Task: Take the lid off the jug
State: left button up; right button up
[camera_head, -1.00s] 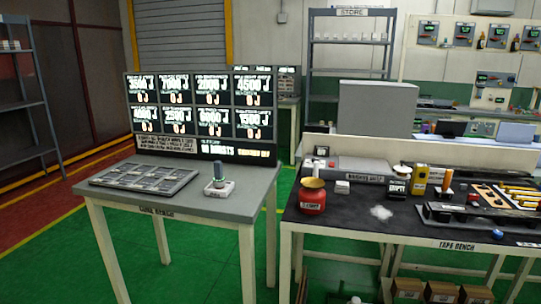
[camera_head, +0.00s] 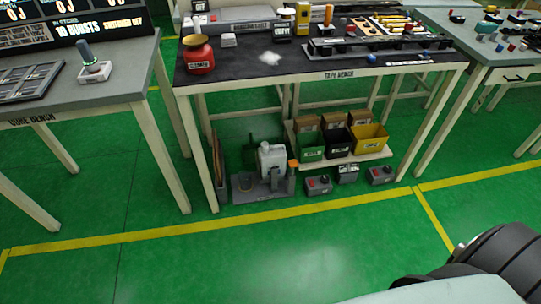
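A white jug (camera_head: 271,160) stands upright on a low dark grey base under the tape bench, near its left legs. It is small in the head view, and I cannot make out its lid clearly. Neither of my grippers is in view. Part of my own body shows at the lower right corner.
The tape bench (camera_head: 330,76) stands above the jug, with a red pot (camera_head: 199,58) on top. Right of the jug are an orange-topped grey item (camera_head: 292,176), green (camera_head: 312,153) and yellow bins (camera_head: 370,139), and small grey boxes (camera_head: 319,186). The green floor (camera_head: 240,258) in front is clear.

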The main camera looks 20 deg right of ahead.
aim_at(265, 144)
jog(key=i+l+u, duration=0.1)
jog(key=i+l, duration=0.3)
jog(key=l, duration=0.2)
jog(key=i+l+u, duration=0.25)
jog(key=l, duration=0.4)
jog(key=i, duration=0.1)
